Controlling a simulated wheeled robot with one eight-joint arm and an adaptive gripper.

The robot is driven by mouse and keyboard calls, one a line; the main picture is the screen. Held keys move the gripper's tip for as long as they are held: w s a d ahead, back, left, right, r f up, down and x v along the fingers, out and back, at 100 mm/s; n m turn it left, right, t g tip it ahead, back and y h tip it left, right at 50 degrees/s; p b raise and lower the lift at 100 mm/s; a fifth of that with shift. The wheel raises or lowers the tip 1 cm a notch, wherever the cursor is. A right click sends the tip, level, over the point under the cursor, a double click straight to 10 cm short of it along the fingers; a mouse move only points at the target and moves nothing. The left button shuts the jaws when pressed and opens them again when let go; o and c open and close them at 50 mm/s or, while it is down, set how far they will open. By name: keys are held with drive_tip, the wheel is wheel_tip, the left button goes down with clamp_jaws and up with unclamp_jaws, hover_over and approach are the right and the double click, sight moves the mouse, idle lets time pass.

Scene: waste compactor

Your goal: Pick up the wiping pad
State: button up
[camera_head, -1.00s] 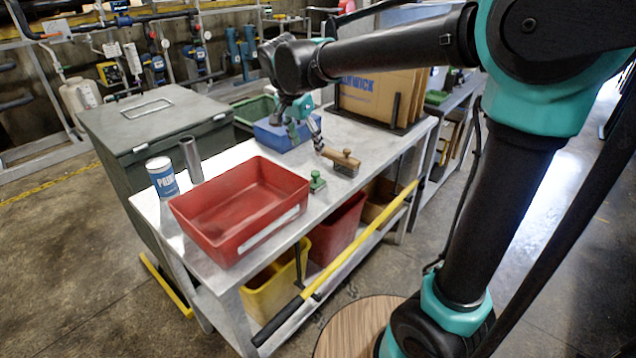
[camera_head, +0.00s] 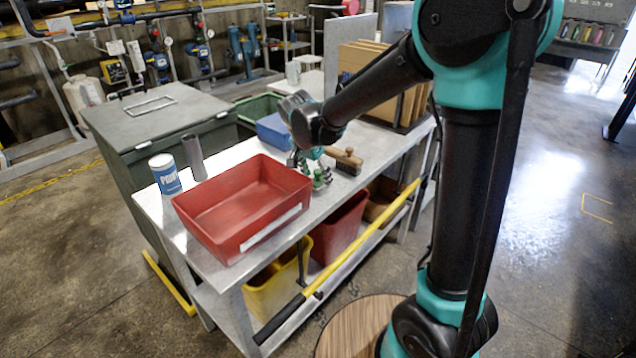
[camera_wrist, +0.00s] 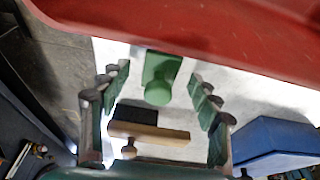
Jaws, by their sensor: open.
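The wiping pad appears to be the small green block with a round knob (camera_wrist: 161,76), lying on the metal table. In the head view the green pad (camera_head: 322,182) is just right of the red tray, partly hidden by my gripper. My gripper (camera_head: 310,178) is above it. In the wrist view my gripper (camera_wrist: 159,84) is open, with one finger on each side of the pad's knob. I see no contact, and nothing is held.
The red tray (camera_head: 245,253) stands close beside the pad. A wooden-backed brush (camera_head: 346,161) lies on the other side, with a blue bin (camera_head: 272,131) behind. A paint can (camera_head: 165,174) and a metal cylinder (camera_head: 194,158) stand farther left on the table (camera_head: 210,258).

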drive_tip(key=shift+w+f, duration=0.1)
drive_tip(key=shift+f, duration=0.25)
drive_tip(key=c, duration=1.3)
drive_tip(key=shift+r, duration=0.15)
drive_tip(key=shift+c, duration=0.3)
